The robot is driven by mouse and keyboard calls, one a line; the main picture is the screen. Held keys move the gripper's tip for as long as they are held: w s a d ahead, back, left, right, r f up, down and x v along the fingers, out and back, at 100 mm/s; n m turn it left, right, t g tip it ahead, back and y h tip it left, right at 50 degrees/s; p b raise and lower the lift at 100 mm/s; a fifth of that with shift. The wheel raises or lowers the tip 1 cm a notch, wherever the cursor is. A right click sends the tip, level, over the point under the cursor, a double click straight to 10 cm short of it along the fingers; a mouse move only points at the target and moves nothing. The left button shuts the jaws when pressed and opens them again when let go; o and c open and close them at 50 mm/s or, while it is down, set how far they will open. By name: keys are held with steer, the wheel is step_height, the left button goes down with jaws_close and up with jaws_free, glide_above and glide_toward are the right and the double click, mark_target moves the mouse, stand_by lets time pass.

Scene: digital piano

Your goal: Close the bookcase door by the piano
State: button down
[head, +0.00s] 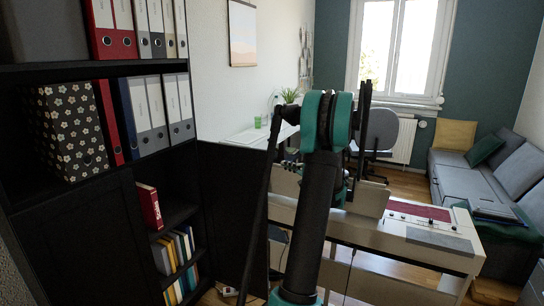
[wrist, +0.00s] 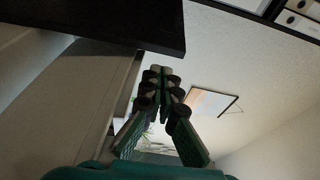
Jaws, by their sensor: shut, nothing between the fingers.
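The black bookcase (head: 125,215) stands at the left of the head view. Its lower door (head: 232,215) is a plain black panel standing open, swung out to the right of the lower shelves. In the wrist view a black panel, apparently this door (wrist: 110,22), fills the upper left. My gripper (wrist: 160,72) is shut and empty, its fingertips close to the panel's edge. I cannot tell whether they touch it. In the head view my arm rises in front of the piano and hides most of the gripper.
The white piano (head: 440,245) stands right of the door, behind my arm. Books (head: 175,250) and binders (head: 155,105) fill the bookcase shelves. A grey chair (head: 380,130) and sofa (head: 470,175) are farther back. A picture (wrist: 212,101) hangs on the wall.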

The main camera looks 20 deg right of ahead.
steer(key=d+x, duration=0.1)
steer(key=x, duration=0.8)
steer(key=shift+w+r, duration=0.3)
steer(key=shift+w, duration=0.35)
